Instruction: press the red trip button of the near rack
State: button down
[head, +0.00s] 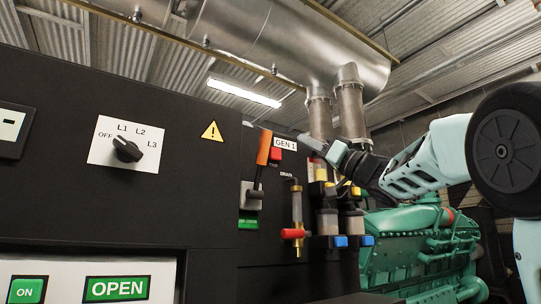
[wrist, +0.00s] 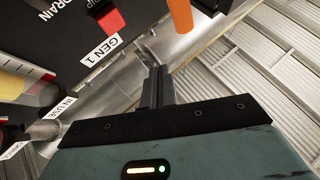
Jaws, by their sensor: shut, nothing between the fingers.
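A red square button (head: 275,153) sits on the black rack panel beside the GEN 1 label (head: 285,143). In the wrist view the red button (wrist: 110,20) is at the upper left, near the GEN 1 label (wrist: 100,48); the small lettering beside it is partly cut off. My gripper (head: 308,142) is to the right of the button in the head view. In the wrist view my gripper (wrist: 160,70) has its fingers together and empty, pointing past the label, apart from the button.
An orange lever (head: 264,148) stands just left of the button. Below are a sight glass with a red handle (head: 293,233) and filter bowls with blue caps (head: 341,241). A rotary switch (head: 127,150) is on the left panel. A green engine (head: 420,245) stands behind at right.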

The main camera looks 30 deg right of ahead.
jog(key=p, duration=0.4)
send_near(273, 148)
jog(key=shift+s+r+x, duration=0.1)
jog(key=shift+s+x, duration=0.05)
jog(key=shift+x, duration=0.7)
jog(key=shift+s+r+x, duration=0.1)
jog(key=shift+r+x, duration=0.05)
jog(key=shift+x, duration=0.65)
jog(key=shift+s+r+x, duration=0.1)
jog(key=shift+s+x, duration=0.05)
jog(key=shift+x, duration=0.7)
jog(key=shift+w+a, duration=0.1)
jog(key=shift+w, duration=0.35)
jog(key=shift+w, duration=0.5)
dwell(0.5)
jog(key=shift+s, duration=0.2)
jog(key=shift+s+b, duration=0.55)
jog(key=shift+s, duration=0.15)
jog(key=shift+s, duration=0.1)
